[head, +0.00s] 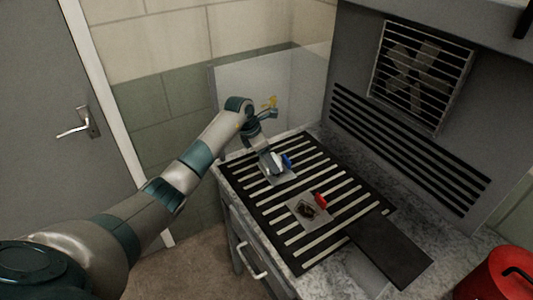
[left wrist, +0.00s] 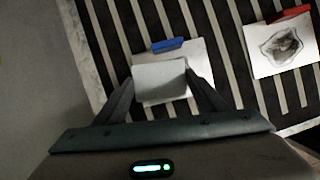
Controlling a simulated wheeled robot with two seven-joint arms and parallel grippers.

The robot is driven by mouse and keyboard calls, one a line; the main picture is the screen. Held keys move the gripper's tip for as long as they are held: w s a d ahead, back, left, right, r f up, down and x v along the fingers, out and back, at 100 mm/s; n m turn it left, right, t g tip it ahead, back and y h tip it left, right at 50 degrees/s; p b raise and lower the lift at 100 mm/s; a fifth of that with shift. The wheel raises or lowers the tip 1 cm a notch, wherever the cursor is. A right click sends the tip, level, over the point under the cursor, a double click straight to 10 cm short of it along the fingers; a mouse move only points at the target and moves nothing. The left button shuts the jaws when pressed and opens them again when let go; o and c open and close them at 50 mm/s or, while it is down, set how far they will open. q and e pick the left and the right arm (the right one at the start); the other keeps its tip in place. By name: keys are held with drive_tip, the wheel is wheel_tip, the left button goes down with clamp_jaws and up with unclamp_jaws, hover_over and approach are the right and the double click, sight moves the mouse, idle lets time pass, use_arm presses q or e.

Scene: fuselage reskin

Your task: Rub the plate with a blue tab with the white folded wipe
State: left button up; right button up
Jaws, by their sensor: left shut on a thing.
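The plate with a blue tab (head: 286,178) lies on the slatted bench top in the head view. Its blue tab (left wrist: 168,45) shows in the left wrist view at the plate's far edge. My left gripper (head: 268,160) is over this plate, shut on the white folded wipe (left wrist: 160,78). The wipe covers much of the plate, so the surface under it is hidden, and I cannot tell whether the wipe touches it. In the head view the wipe (head: 274,164) shows as a pale patch beside the blue tab. My right gripper is not in view.
A plate with a red tab (head: 297,213) and a dark stain lies nearer on the slats (head: 338,225). A dark flat panel (head: 392,250) lies at the bench's right. A red can (head: 497,275) stands at bottom right. A vented wall (head: 410,130) rises behind.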

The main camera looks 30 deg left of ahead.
sight(283, 180)
use_arm(q)
drive_tip(key=shift+s+d, duration=0.2)
drive_tip(key=shift+d, duration=0.1)
drive_tip(key=shift+d, duration=0.1)
drive_tip(key=shift+s+d+p, duration=0.6)
drive_tip(key=shift+s+d, duration=0.15)
drive_tip(key=shift+d, duration=0.1)
drive_tip(key=shift+s+d+f, duration=0.25)
drive_tip(key=shift+s+d, duration=0.05)
drive_tip(key=shift+d, duration=0.15)
drive_tip(key=shift+s, duration=0.1)
drive_tip(key=shift+s+d+p, duration=0.35)
drive_tip(key=shift+s+d, duration=0.15)
drive_tip(key=shift+d, duration=0.2)
drive_tip(key=shift+s+d+p, duration=0.35)
drive_tip(key=shift+s+d, duration=0.1)
drive_tip(key=shift+d, duration=0.25)
drive_tip(key=shift+w+r, duration=0.1)
drive_tip(key=shift+r, duration=0.1)
